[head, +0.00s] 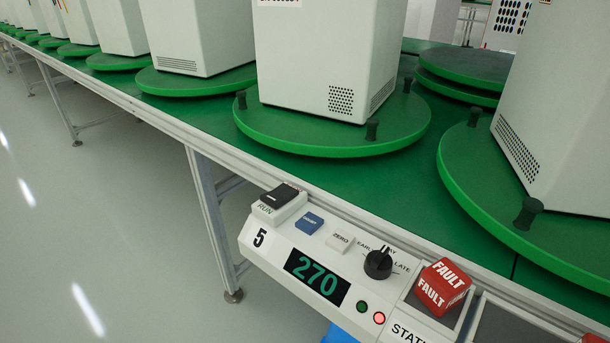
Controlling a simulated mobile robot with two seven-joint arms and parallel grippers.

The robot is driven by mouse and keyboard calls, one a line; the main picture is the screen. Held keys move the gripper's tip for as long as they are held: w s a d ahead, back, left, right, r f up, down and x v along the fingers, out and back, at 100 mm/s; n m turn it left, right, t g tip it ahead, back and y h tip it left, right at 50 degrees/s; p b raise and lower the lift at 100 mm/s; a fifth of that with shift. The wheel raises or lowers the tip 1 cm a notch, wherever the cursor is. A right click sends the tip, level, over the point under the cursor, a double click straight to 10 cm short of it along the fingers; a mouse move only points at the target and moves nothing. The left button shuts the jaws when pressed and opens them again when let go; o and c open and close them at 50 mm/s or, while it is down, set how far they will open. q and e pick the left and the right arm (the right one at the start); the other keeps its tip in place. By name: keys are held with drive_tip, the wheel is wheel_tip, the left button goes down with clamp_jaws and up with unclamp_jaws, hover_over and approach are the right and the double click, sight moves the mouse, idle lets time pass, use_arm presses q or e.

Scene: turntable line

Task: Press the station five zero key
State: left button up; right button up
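The station five panel (258,258) is a white box on the front rail of the line, marked with a black 5. Its zero key (340,243) is a small whitish key with dark ZERO lettering on the panel's upper face, right of a blue key (309,223) and left of a black dial (378,263). Nothing covers the zero key. The green display (317,278) below it reads 270. Neither of my grippers is in view.
A black RUN switch (279,197) is at the panel's left end. A red FAULT block (443,287) sits on the right. A red lamp (379,318) looks lit. Green turntables (335,140) bear pale cabinets behind. Something blue shows below the panel. The floor at left is clear.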

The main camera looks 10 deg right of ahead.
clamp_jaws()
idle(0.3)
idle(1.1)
